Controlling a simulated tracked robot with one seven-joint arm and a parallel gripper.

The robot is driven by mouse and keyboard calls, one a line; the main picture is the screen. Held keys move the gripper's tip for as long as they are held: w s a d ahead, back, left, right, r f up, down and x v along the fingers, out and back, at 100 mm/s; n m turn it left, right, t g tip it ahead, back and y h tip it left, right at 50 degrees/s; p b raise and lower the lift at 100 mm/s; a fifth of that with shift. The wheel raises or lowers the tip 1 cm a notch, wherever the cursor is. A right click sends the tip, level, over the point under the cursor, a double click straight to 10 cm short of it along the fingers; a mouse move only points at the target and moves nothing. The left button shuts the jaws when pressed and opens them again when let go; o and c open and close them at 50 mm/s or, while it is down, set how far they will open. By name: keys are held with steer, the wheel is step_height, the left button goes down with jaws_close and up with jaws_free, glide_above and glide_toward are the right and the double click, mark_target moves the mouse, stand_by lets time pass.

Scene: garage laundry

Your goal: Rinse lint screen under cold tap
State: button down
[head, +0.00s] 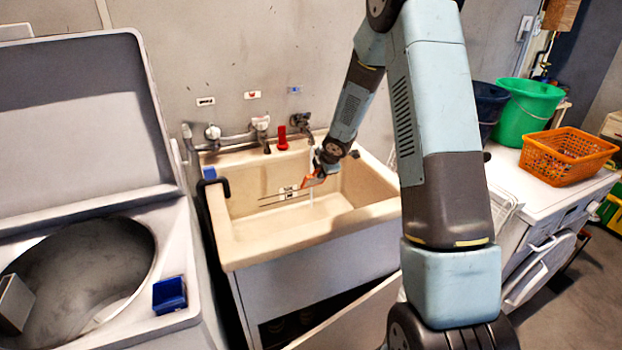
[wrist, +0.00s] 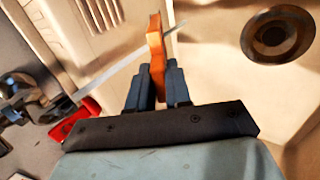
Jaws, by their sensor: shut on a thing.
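The beige sink (head: 235,258) stands against the wall. My gripper (head: 318,174) is down inside its basin, shut on the orange handle of the lint screen (head: 309,181). The orange handle also shows upright between my fingers in the wrist view (wrist: 157,58). The screen lies nearly edge-on, a thin dark strip pointing left across the basin. The tap under the blue label (head: 303,121) is at the right of the wall row.
Other taps (head: 213,133) and a red handle (head: 282,138) line the wall. The drain (wrist: 276,35) shows in the wrist view. An open-topped washer (head: 170,225) with a blue box (head: 169,295) stands left. A green bucket (head: 527,105) and orange basket (head: 567,157) stand right.

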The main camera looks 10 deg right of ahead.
steer(key=s+d+r, duration=0.1)
steer(key=s+r, duration=0.1)
steer(key=s, duration=0.4)
steer(key=shift+s+d, duration=0.2)
steer(key=shift+s, duration=0.15)
stand_by(1.3)
steer(key=w+a+r+v, duration=0.1)
steer(key=v, duration=0.9)
steer(key=shift+w+d+r, duration=0.25)
steer(key=shift+d+r, duration=0.1)
steer(key=shift+r, duration=0.05)
stand_by(0.9)
stand_by(0.5)
